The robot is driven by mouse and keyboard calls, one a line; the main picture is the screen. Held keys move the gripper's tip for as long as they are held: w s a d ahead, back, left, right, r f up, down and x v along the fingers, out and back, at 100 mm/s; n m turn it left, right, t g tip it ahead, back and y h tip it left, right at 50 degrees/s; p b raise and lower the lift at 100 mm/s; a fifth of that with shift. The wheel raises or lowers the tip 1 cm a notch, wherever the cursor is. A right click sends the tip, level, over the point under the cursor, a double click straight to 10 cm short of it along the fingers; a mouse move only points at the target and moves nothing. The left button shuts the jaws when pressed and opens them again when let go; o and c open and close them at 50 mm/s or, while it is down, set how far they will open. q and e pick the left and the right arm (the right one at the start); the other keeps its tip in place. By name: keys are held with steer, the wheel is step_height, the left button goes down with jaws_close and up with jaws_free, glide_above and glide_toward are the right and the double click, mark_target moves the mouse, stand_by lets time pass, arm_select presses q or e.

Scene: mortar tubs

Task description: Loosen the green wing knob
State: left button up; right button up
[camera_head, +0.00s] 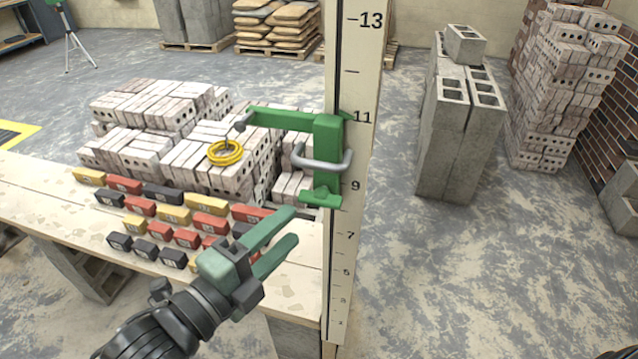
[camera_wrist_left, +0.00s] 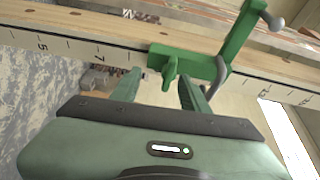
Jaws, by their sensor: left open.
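The clamp has a grey bar handle and an arm reaching left with a grey ball end. My left gripper (camera_head: 289,226) is open and empty, below and left of the knob, its fingers pointing up towards it. In the left wrist view the wing knob (camera_wrist_left: 170,70) shows between and just beyond the open fingertips (camera_wrist_left: 160,80). I see no contact. My right gripper is not in view.
Grey concrete blocks (camera_head: 455,130) stand right of the staff. The floor at the lower right is clear.

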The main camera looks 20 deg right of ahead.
mark_target(317, 205)
arm_select(q)
steer(key=shift+m, duration=0.5)
steer(key=w+d+p, duration=0.1)
steer(key=d, duration=0.1)
steer(key=w+d+r+p, duration=0.1)
steer(key=d, duration=0.1)
steer(key=w+d+p, duration=0.1)
steer(key=d, duration=0.2)
steer(key=shift+r, duration=0.35)
steer(key=shift+a, duration=0.1)
jaws_close()
